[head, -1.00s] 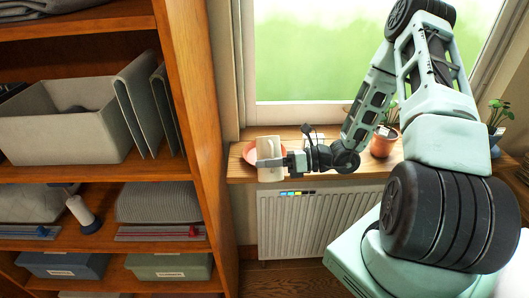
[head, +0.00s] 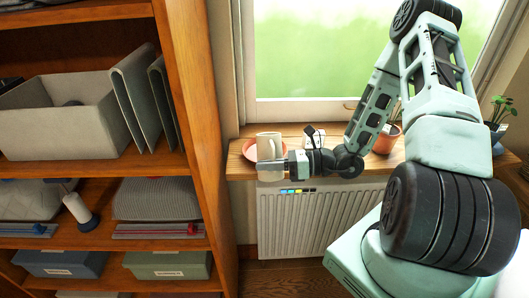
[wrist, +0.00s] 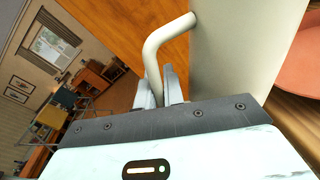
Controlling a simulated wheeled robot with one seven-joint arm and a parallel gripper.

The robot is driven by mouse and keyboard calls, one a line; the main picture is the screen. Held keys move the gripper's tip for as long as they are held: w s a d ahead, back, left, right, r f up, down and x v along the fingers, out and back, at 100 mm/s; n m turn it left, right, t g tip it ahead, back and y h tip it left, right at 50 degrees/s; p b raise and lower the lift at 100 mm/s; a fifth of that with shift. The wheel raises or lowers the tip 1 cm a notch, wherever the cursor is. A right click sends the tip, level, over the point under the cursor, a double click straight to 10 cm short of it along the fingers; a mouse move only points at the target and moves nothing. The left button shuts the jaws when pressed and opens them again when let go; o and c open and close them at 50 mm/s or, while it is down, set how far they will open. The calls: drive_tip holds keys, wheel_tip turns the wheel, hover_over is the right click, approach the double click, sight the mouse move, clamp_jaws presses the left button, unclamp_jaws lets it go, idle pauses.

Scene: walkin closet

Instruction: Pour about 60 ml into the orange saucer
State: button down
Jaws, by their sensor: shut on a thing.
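The saucer (wrist: 300,70) shows at the right edge there. The mug hides part of the saucer in the head view; no liquid is visible.
The wooden sill (head: 237,165) runs above a white radiator (head: 300,225). A small white-and-dark object (head: 313,136) and a terracotta pot (head: 387,139) stand right of the mug. A tall wooden shelf unit (head: 205,130) bounds the left.

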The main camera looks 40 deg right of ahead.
sight(269, 180)
drive_tip(key=f+n+b, duration=0.1)
drive_tip(key=s+f+n+b, duration=0.1)
drive_tip(key=b, duration=0.1)
drive_tip(key=s+a+f+n+b, duration=0.1)
drive_tip(key=shift+a+f+n+t+b, duration=0.1)
drive_tip(key=shift+n+t+b, duration=0.25)
drive_tip(key=shift+n+t, duration=0.05)
drive_tip(key=shift+s+a+f+n+y+b, duration=0.1)
drive_tip(key=shift+s+f+n+y+b, duration=0.15)
drive_tip(key=shift+n+b, duration=0.25)
drive_tip(key=shift+s+a+f+n+y+b, duration=0.15)
drive_tip(key=shift+f+n+b, duration=0.15)
drive_tip(key=shift+n+b, duration=0.2)
drive_tip(key=shift+w+d, duration=0.1)
drive_tip(key=shift+d, duration=0.1)
